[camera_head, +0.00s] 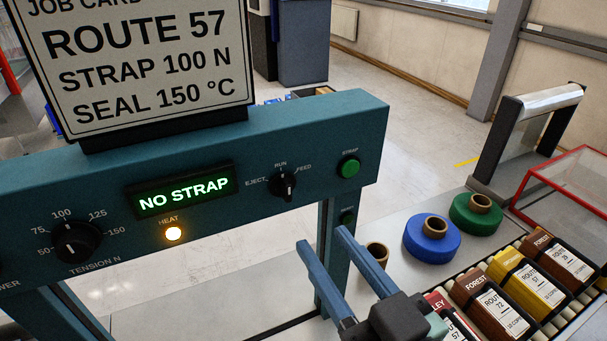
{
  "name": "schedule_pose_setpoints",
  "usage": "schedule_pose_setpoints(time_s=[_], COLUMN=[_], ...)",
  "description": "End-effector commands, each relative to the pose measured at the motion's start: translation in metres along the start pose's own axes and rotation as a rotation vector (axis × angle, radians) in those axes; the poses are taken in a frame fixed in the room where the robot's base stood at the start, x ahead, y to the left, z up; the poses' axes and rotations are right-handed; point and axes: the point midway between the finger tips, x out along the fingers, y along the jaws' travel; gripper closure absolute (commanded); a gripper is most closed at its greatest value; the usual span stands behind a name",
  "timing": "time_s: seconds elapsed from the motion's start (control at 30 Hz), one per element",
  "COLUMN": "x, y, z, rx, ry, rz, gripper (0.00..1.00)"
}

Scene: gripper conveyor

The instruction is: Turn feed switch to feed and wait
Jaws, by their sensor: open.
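The feed switch (283,184) is a black rotary knob on the right part of the teal panel (200,160), with EJECT, RUN and FEED around it. Its handle stands near upright and appears to point at RUN; the mark is small. The green display (184,192) reads NO STRAP. A green STRAP button (348,167) sits right of the switch. My gripper (323,239) has two blue fingers, apart and empty. In the picture it is below and right of the switch, not touching it.
The tension knob (77,239) and lit amber HEAT lamp (173,234) are on the panel. The job card (150,60) stands above it. Blue (432,240) and green (476,214) strap rolls and several labelled packs (492,302) lie at right. A red-framed guard (570,190) stands beyond.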

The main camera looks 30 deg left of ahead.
Motion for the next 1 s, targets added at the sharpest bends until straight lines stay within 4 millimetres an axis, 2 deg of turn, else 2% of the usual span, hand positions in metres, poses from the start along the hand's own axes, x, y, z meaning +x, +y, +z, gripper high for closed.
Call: schedule_pose_setpoints(time_s=[0.3,0.5,0.7,0.93,0.97,1.0], x=[0.068,0.097,0.108,0.108,0.108,0.108], y=[-0.001,0.0,0.0,0.001,0.001,0.001], z=[-0.005,-0.003,-0.001,-0.001,-0.001,-0.001], rx=[0.002,0.001,0.0,0.0,0.0,0.0], ry=[0.0,0.0,0.0,0.001,0.001,0.001], rz=[-0.004,0.0,0.001,0.002,0.002,0.002], gripper=[0.56,0.56,0.56,0.56,0.58,0.65])
